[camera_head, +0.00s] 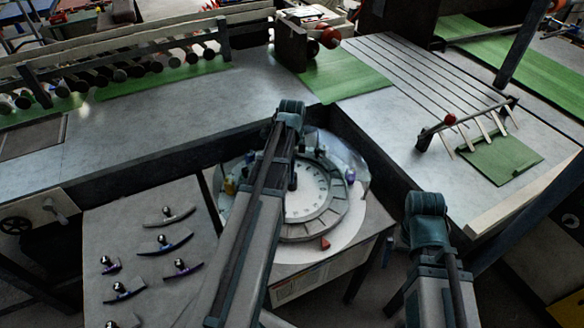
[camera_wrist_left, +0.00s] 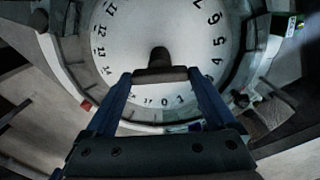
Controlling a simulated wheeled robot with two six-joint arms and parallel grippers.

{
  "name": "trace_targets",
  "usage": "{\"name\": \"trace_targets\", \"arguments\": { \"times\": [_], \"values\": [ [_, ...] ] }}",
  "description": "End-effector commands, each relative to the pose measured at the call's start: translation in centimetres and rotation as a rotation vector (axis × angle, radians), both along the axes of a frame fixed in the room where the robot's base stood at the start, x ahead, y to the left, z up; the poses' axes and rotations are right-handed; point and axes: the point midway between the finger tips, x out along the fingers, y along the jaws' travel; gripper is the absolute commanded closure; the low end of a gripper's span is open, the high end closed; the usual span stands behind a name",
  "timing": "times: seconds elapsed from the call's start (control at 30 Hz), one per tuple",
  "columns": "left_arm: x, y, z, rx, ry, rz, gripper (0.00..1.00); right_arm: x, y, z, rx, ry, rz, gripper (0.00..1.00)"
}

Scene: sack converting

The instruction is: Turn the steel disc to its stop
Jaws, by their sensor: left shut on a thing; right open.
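The steel disc (camera_head: 307,200) is a pale round dial with numbers near its rim, set in a grey segmented ring (camera_head: 328,222). In the left wrist view the disc (camera_wrist_left: 190,35) fills the top, with a dark upright knob (camera_wrist_left: 159,58) on it. My left gripper (camera_wrist_left: 160,76) is shut on this knob, its two blue fingers on either side. In the head view my left arm covers part of the disc. My right gripper (camera_head: 388,250) is open and only partly visible, to the right of the disc and apart from it. A red wedge (camera_head: 325,243) sits at the ring's front edge.
Several dark curved tools with knobs (camera_head: 175,242) lie on the grey panel at left. A clear curved cover (camera_head: 350,160) stands behind the disc. A slatted table with a green sheet (camera_head: 500,158) is at right. The grey bench (camera_head: 170,120) at back left is mostly clear.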

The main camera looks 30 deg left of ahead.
Motion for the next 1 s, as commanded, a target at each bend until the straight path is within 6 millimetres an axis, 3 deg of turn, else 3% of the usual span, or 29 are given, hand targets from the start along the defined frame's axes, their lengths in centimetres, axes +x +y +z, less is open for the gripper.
{"name": "trace_targets", "arguments": {
  "times": [0.1, 0.53, 1.0],
  "values": [
    [0.0, 0.0, -0.01, 0.0, 0.0, 0.0, 1.0, 0.0, 0.0, -0.01, 0.0, 0.0, 0.0, 0.0],
    [0.01, 0.0, -0.01, 0.0, 0.0, -0.05, 1.0, 0.0, 0.0, -0.01, 0.0, 0.0, 0.0, 0.0],
    [0.0, 0.0, -0.01, 0.0, 0.0, -0.271, 1.0, 0.0, 0.0, -0.01, 0.0, 0.0, 0.0, 0.0]
  ]
}}
